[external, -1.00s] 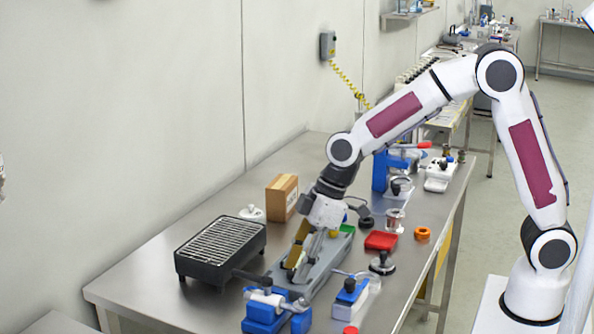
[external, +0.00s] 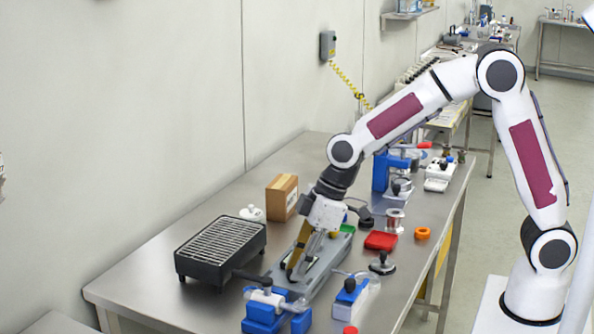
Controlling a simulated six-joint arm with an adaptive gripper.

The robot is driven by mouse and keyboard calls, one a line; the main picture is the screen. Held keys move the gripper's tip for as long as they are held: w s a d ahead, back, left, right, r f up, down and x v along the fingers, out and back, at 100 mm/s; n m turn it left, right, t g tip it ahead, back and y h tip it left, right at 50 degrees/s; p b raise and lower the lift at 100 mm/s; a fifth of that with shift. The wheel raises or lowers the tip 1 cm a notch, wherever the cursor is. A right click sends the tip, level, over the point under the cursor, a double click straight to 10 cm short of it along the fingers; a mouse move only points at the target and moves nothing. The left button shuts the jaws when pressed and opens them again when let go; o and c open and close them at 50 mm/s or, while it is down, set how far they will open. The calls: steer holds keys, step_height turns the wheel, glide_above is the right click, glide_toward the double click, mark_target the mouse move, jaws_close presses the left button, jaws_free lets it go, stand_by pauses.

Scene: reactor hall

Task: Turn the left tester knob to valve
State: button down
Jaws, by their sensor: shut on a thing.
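My gripper (external: 292,277) points down at the near end of the panel. Its fingers are shut on the left tester knob, which they hide almost wholly. I cannot read the knob's pointer or the markings around it from here.
A blue vise (external: 264,315) is close in front.

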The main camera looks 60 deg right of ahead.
steer(key=shift+m, duration=0.8)
steer(key=shift+s+a+m+t+h, duration=0.1)
steer(key=shift+m+t+h, duration=0.2)
steer(key=shift+m, duration=0.55)
steer(key=shift+w+a+m+t+h, duration=0.1)
steer(key=shift+m+h, duration=0.35)
steer(key=shift+m, duration=0.45)
steer(key=shift+s+a+m+t+h, duration=0.1)
steer(key=shift+m+t+h, duration=0.2)
steer(key=shift+m, duration=0.55)
steer(key=shift+a+m+g+h, duration=0.15)
steer(key=shift+m+h, duration=0.55)
steer(key=shift+m, duration=0.9)
steer(key=shift+a+m+g+h, duration=0.15)
steer(key=shift+m+h, duration=0.5)
steer(key=shift+m, duration=0.95)
steer(key=c, duration=1.8)
jaws_free()
steer(key=shift+d, duration=0.1)
steer(key=shift+r, duration=0.1)
